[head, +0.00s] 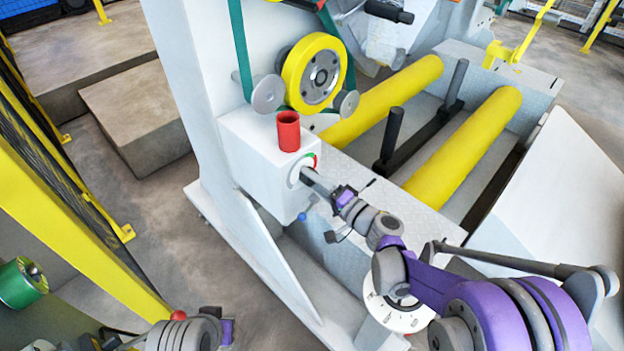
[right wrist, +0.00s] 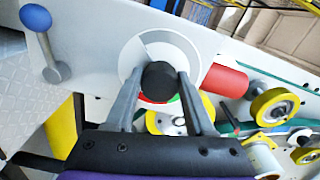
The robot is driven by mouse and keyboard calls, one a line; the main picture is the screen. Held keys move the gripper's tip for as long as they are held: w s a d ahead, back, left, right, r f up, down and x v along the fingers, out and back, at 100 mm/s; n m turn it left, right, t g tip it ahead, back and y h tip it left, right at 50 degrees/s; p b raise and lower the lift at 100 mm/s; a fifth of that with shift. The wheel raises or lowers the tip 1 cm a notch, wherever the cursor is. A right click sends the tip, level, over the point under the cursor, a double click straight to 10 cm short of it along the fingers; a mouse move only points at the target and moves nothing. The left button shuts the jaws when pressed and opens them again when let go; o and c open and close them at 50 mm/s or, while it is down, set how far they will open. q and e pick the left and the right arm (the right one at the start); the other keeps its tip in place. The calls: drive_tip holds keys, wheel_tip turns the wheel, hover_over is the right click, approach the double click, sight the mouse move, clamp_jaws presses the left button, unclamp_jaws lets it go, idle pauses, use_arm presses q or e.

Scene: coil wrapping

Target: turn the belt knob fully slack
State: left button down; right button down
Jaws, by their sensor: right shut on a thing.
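The belt knob (right wrist: 160,80) is a round black knob in the right wrist view, in front of a white round dial (right wrist: 152,48) with red and green marks at its lower edge. My right gripper (right wrist: 161,88) is shut on the knob, one finger on each side of it. In the head view my right gripper (head: 306,175) reaches the dial on the white box (head: 262,165) from the right, and the gripper hides the knob there. Part of my left wrist (head: 190,333) shows at the bottom edge; its fingers cannot be made out.
A red cylinder (head: 288,131) stands on top of the white box. Above are a yellow wheel (head: 298,72) and a green belt (head: 240,50). A blue-ended lever (right wrist: 38,25) is close by. Yellow rollers (head: 465,150) lie to the right; a yellow-framed fence (head: 60,210) is at left.

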drive_tip(key=shift+c, duration=1.3)
unclamp_jaws()
drive_tip(key=v, duration=1)
drive_tip(key=shift+s+d, duration=0.25)
drive_tip(key=shift+d, duration=0.05)
